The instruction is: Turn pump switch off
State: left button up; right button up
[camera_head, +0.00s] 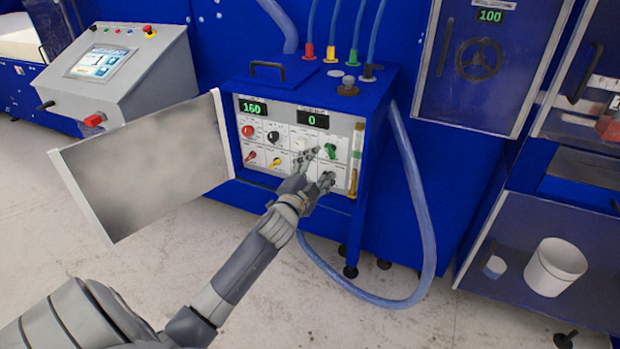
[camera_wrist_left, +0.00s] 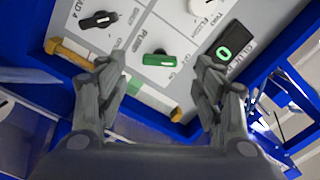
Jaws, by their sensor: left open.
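The pump control panel (camera_head: 285,114) is the front of a blue cabinet and carries several coloured knobs and two green readouts, 160 and 0. A green knob (camera_head: 330,151) sits at its right; its label is too small to read surely. My left gripper (camera_head: 320,166) is open in front of the panel, just below the green knob. In the left wrist view the green knob (camera_wrist_left: 155,60) shows between and beyond the open fingers (camera_wrist_left: 158,80), with no visible contact. A black knob (camera_wrist_left: 98,19) is to its left there. My right gripper is not in view.
The cabinet's grey door (camera_head: 150,165) stands open on the left. A blue hose (camera_head: 420,215) loops down on the right to the floor. A console with a screen (camera_head: 98,62) stands at the back left. A white bucket (camera_head: 556,266) is at the lower right.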

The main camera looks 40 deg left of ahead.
pick_arm(q)
jog(key=v, duration=0.5)
jog(key=shift+s+d, duration=0.1)
jog(key=shift+s, duration=0.2)
